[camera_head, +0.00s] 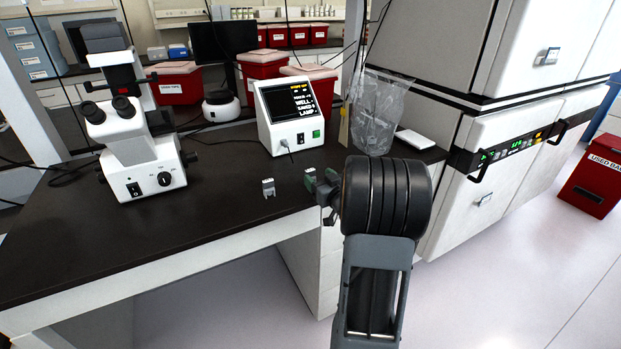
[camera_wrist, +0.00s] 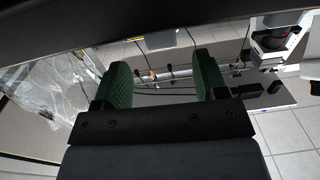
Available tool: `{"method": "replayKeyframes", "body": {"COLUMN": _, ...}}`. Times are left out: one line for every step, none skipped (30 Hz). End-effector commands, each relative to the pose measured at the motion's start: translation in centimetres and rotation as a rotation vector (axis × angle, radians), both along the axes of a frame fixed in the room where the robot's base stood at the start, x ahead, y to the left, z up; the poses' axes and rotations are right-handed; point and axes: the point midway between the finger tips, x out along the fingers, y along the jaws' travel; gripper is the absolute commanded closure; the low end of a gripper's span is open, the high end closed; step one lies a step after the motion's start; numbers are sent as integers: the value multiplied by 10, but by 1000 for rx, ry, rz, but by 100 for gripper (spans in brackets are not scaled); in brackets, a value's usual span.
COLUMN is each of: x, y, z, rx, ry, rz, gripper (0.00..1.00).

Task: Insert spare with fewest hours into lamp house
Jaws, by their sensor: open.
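My gripper (camera_head: 318,186) is at the front right of the dark bench, its green-padded fingers apart. In the wrist view my gripper (camera_wrist: 162,82) is open with nothing held between the pads. A small pale grey block (camera_head: 268,187), perhaps a spare lamp, stands on the bench near its front edge, left of my gripper and apart from it. No hour marking on it is readable. A white microscope (camera_head: 141,150) stands at the left of the bench. I cannot tell which part is the lamp house. No other spare is clearly identifiable.
A white box with a screen (camera_head: 290,117) stands behind the small block; its screen text is mostly unreadable. A clear plastic bag (camera_head: 380,113) hangs behind my arm. A large white cabinet (camera_head: 500,160) is at the right. The bench between microscope and block is mostly clear.

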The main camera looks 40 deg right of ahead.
Motion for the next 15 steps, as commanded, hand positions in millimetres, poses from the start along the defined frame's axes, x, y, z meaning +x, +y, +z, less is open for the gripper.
{"method": "replayKeyframes", "body": {"x": 2, "y": 0, "z": 0, "rx": 0, "ry": 1, "rz": 1, "gripper": 34}}
{"method": "replayKeyframes", "body": {"x": 3, "y": 0, "z": 0, "rx": 0, "ry": 1, "rz": 1, "gripper": 34}}
{"method": "replayKeyframes", "body": {"x": 6, "y": 0, "z": 0, "rx": 0, "ry": 1, "rz": 1, "gripper": 34}}
{"method": "replayKeyframes", "body": {"x": 8, "y": 0, "z": 0, "rx": 0, "ry": 1, "rz": 1, "gripper": 34}}
{"method": "replayKeyframes", "body": {"x": 11, "y": 0, "z": 0, "rx": 1, "ry": 2, "rz": 1, "gripper": 34}}
{"method": "replayKeyframes", "body": {"x": 17, "y": 0, "z": 0, "rx": 1, "ry": 2, "rz": 1, "gripper": 34}}
{"method": "replayKeyframes", "body": {"x": 21, "y": 0, "z": 0, "rx": 1, "ry": 1, "rz": 2, "gripper": 34}}
{"method": "replayKeyframes", "body": {"x": 26, "y": 0, "z": 0, "rx": 1, "ry": 1, "rz": 3, "gripper": 34}}
{"method": "replayKeyframes", "body": {"x": 31, "y": 0, "z": 0, "rx": 1, "ry": 1, "rz": 2, "gripper": 34}}
{"method": "replayKeyframes", "body": {"x": 35, "y": -1, "z": 0, "rx": 2, "ry": 2, "rz": 1, "gripper": 34}}
{"method": "replayKeyframes", "body": {"x": 39, "y": -1, "z": 0, "rx": 1, "ry": 2, "rz": 1, "gripper": 34}}
{"method": "replayKeyframes", "body": {"x": 43, "y": -2, "z": 0, "rx": 1, "ry": 1, "rz": 1, "gripper": 34}}
{"method": "replayKeyframes", "body": {"x": 46, "y": -2, "z": -1, "rx": 1, "ry": 2, "rz": 1, "gripper": 34}}
{"method": "replayKeyframes", "body": {"x": 49, "y": -2, "z": -1, "rx": 1, "ry": 2, "rz": 1, "gripper": 34}}
{"method": "replayKeyframes", "body": {"x": 51, "y": -3, "z": 0, "rx": 0, "ry": 1, "rz": 1, "gripper": 34}}
